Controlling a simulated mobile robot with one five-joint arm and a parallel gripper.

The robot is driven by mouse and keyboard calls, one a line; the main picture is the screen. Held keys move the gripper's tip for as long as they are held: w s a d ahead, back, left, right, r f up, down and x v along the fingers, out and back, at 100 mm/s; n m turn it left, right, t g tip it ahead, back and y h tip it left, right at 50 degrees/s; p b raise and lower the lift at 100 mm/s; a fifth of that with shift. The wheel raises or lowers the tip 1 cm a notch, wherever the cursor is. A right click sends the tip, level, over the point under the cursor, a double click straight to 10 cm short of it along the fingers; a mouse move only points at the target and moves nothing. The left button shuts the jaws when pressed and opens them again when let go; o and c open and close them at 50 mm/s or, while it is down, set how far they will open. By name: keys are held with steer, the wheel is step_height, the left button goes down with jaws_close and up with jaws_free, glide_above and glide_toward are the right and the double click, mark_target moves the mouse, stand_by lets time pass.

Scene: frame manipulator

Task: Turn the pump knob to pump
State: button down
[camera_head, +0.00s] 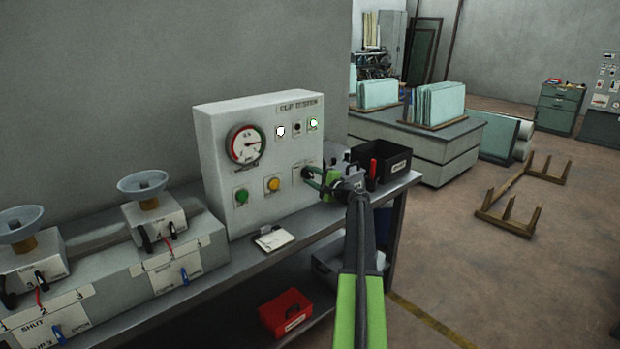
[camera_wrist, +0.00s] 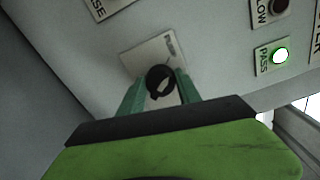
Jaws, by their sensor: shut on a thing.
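The pump knob (camera_wrist: 160,82) is a round black knob on a pale label plate (camera_wrist: 148,57) on the front of the control box. In the wrist view my gripper (camera_wrist: 160,88) has its two green fingers on either side of the knob, shut on it. In the head view my gripper (camera_head: 308,176) reaches the lower right of the white control box (camera_head: 225,130), and the knob is mostly hidden behind the fingers there.
The box carries a round gauge (camera_head: 245,144), a green button (camera_head: 242,196) and a yellow button (camera_head: 273,184). A lit green PASS lamp (camera_wrist: 280,55) shows up close. A black bin (camera_head: 380,160) stands right of the box. A notepad (camera_head: 273,239) lies on the bench in front.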

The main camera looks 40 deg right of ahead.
steer(key=shift+w+n, duration=0.1)
steer(key=shift+n, duration=0.9)
steer(key=c, duration=0.8)
jaws_free()
steer(key=shift+c, duration=0.2)
steer(key=shift+s, duration=0.35)
steer(key=s+a, duration=0.1)
steer(key=s, duration=1.5)
steer(key=shift+s, duration=0.4)
